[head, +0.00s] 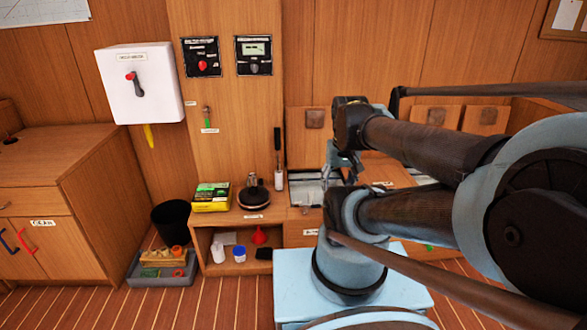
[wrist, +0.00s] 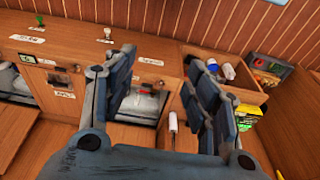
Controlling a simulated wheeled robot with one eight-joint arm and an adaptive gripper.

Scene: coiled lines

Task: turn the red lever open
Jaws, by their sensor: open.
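A dark lever with a red end (head: 131,77) is on the front of a white wall box (head: 140,100) at the upper left of the head view. A red knob (head: 203,65) sits on a small black panel to its right. I cannot tell for sure which is the red lever; the one on the box looks most like a lever. My gripper (head: 338,172) is right of both, low over the counter, partly hidden by my arm. In the wrist view my gripper (wrist: 160,64) is open, with nothing between its fingers. The red-ended lever is not visible there.
A yellow-green box (head: 211,197) and a dark round object (head: 254,198) stand on the low shelf unit. A black bin (head: 171,219) and a grey tray (head: 150,282) are on the floor. A wooden cabinet (head: 85,190) stands below left of the wall box.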

